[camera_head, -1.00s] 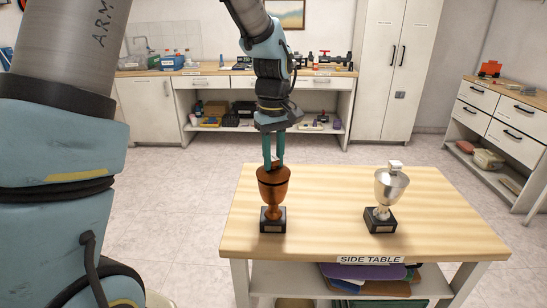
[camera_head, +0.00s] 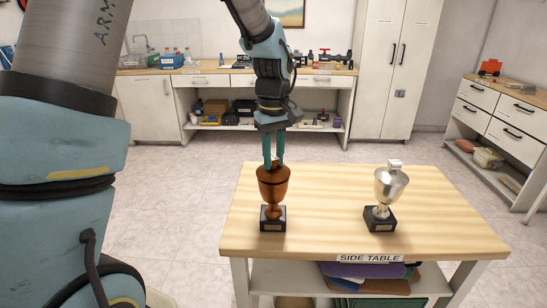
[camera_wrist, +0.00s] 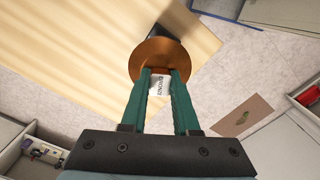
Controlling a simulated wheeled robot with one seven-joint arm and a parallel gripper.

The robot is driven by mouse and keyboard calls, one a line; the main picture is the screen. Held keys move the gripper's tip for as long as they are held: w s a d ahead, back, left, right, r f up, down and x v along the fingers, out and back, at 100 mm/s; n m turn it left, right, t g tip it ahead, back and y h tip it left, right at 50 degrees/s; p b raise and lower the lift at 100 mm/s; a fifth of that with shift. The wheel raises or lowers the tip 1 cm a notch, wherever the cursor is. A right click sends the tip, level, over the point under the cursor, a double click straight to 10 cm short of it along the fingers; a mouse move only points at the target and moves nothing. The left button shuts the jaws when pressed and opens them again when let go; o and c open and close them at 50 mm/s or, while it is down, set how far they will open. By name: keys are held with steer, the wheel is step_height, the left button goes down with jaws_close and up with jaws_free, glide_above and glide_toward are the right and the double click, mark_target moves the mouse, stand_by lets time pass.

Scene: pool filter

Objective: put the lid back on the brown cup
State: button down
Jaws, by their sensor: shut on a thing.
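The brown cup (camera_head: 273,188) is a copper-brown trophy on a black base, standing upright on the left of the side table. My gripper (camera_head: 274,164) points down right above it, its green fingers at the cup's top. In the wrist view, my gripper (camera_wrist: 161,82) is shut on the white, lettered knob of the lid (camera_wrist: 159,86). A round copper surface (camera_wrist: 164,56) shows just beyond the fingertips. The lid is at the cup's mouth and looks level with it. The fingers partly hide it, so I cannot tell whether it is fully seated.
A silver cup (camera_head: 390,186) with a white knob on top stands to the right on the side table (camera_head: 328,222). The tabletop between and in front of the cups is clear. A workbench (camera_head: 215,72) and a white cabinet (camera_head: 394,70) stand at the back.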

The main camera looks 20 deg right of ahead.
steer(key=shift+c, duration=0.5)
jaws_free()
steer(key=shift+r, duration=0.1)
steer(key=shift+r+p, duration=2.85)
steer(key=shift+r, duration=0.6)
jaws_close()
steer(key=shift+f, duration=0.15)
